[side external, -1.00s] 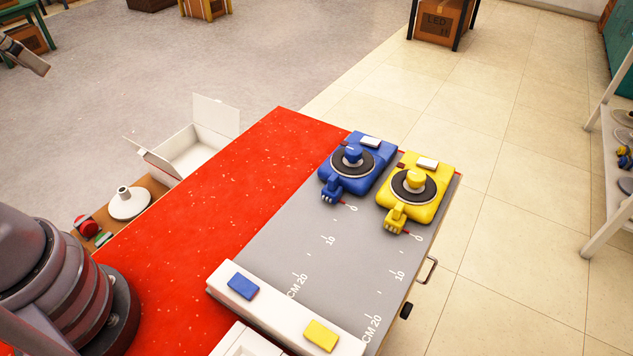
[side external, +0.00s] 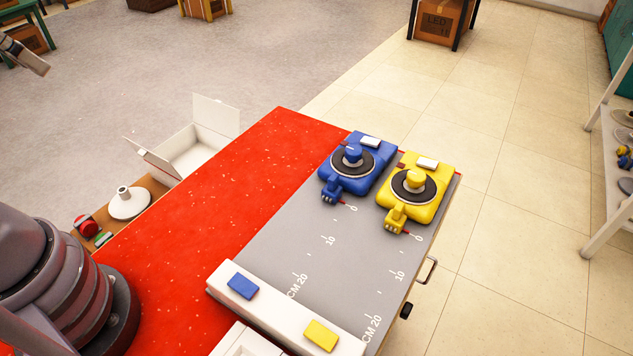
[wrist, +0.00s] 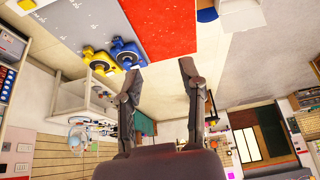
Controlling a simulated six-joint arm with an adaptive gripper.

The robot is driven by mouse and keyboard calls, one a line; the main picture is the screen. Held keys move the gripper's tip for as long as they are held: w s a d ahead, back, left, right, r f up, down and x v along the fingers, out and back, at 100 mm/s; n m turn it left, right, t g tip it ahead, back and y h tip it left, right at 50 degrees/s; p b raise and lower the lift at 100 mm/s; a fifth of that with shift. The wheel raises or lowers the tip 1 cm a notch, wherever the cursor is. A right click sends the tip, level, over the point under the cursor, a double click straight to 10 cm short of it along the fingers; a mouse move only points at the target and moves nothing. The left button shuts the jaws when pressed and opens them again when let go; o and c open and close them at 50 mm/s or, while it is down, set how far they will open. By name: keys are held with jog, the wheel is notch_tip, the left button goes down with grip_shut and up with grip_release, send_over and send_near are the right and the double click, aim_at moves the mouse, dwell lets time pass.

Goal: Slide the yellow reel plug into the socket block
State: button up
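The yellow reel (side external: 425,180) sits at the far right end of the grey board, with a dark disc and yellow knob on top. Its yellow plug (side external: 396,218) is at its front, by the 0 mark. The white block (side external: 262,302) lies across the board's near end, with a blue patch and a yellow patch (side external: 321,335); its socket openings are not visible. The plug and block are well apart. My gripper (wrist: 160,78) is open and empty in the wrist view, away from the yellow reel (wrist: 97,62). I cannot clearly identify it in the side view.
A blue reel (side external: 362,165) sits left of the yellow one. The grey board (side external: 330,255) is bare between reels and block. Red table surface (side external: 215,205) is clear. An open white box (side external: 200,150) and a white cone-shaped piece (side external: 129,204) stand beyond its left edge.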

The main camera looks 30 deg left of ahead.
jog(key=shift+o, duration=0.3)
jog(key=w+d+r, duration=0.1)
jog(key=w+d, duration=0.3)
jog(key=w, duration=0.8)
jog(key=shift+r+g, duration=0.3)
jog(key=shift+g, duration=0.1)
send_over(399, 206)
jog(key=s, duration=0.5)
notch_tip(399, 206, down, 26)
jog(key=x, duration=1.3)
grip_shut()
